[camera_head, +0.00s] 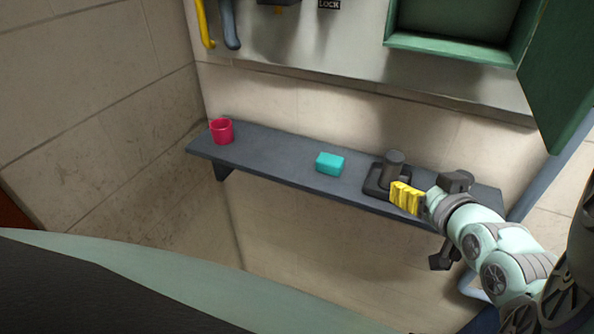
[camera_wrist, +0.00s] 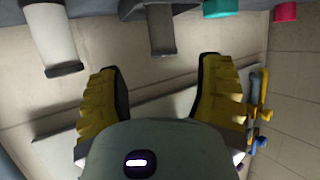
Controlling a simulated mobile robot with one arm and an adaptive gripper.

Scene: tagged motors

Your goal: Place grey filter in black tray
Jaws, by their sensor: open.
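The grey filter (camera_head: 394,163), a dark grey cylinder with a wider top, stands upright on the black tray (camera_head: 372,187) at the right part of the shelf. My gripper (camera_head: 406,198), with yellow fingers, is in front of the tray and hides part of it. In the wrist view, which is turned upside down, the filter (camera_wrist: 161,30) shows beyond the gap between the open fingers of my gripper (camera_wrist: 158,85), with nothing between them. The tray (camera_wrist: 130,8) shows at the top edge of that view.
A teal block (camera_head: 330,163) and a red cup (camera_head: 221,131) stand left on the dark shelf (camera_head: 270,153). A white cylinder with a dark end (camera_wrist: 52,38) is beside the filter in the wrist view. A green cabinet (camera_head: 450,48) with an open door is above.

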